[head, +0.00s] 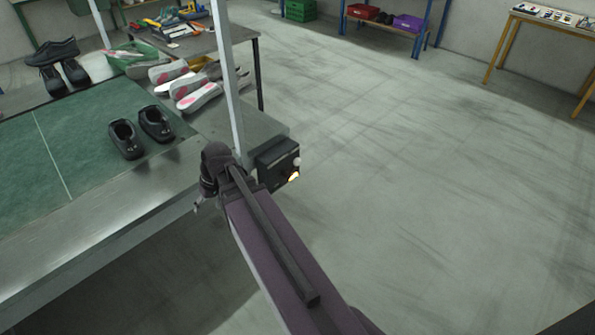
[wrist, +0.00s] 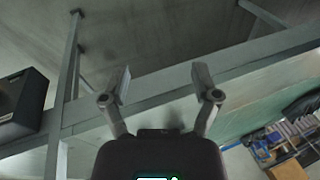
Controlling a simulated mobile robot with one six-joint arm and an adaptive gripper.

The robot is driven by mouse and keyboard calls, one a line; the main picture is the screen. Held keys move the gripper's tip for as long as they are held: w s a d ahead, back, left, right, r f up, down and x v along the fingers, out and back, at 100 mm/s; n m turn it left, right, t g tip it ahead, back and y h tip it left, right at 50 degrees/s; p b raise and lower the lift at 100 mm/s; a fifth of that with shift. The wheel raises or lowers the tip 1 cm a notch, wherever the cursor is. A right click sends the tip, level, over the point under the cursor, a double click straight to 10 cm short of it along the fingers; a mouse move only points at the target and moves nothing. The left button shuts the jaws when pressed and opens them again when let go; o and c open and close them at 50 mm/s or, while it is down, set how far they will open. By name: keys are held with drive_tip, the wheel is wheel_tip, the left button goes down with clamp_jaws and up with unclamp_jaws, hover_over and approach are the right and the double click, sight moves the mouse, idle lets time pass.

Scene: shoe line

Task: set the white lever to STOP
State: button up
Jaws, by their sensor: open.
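A black control box (head: 276,162) is mounted at the corner of the conveyor table, by the upright post. A small white knob (head: 297,161), seemingly the white lever's end, sticks out from its right side above a glowing orange light (head: 293,177). The lever's setting and any STOP label are too small to read. My gripper (wrist: 160,82) is open and empty in the wrist view, with its two fingers wide apart. In the head view it is mostly hidden by my wrist, left of the box. A dark box (wrist: 22,102), apparently the same one, stands at the wrist view's left edge.
The green-belted conveyor table (head: 100,250) carries black shoes (head: 140,132) and has a metal edge beside my wrist. A pale upright post (head: 231,85) stands just behind the box. The floor on the right is clear.

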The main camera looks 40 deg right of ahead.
drive_tip(key=w+d+f+m+t+y+b, duration=0.1)
drive_tip(key=w+d+f+t+y+b, duration=0.25)
drive_tip(key=d+f+b, duration=0.55)
drive_tip(key=m+t+h+b, duration=0.2)
drive_tip(key=m+t+b, duration=0.2)
drive_tip(key=t+b, duration=1.5)
approach(298, 161)
drive_tip(key=s+d+r+g+b, duration=0.3)
drive_tip(key=s+r+g+b, duration=0.1)
drive_tip(key=g+b, duration=0.2)
drive_tip(key=shift+a, duration=0.2)
drive_tip(key=x, duration=1.3)
drive_tip(key=shift+w+a+f, duration=0.15)
drive_tip(key=shift+w+f, duration=0.1)
drive_tip(key=shift+w, duration=0.15)
clamp_jaws()
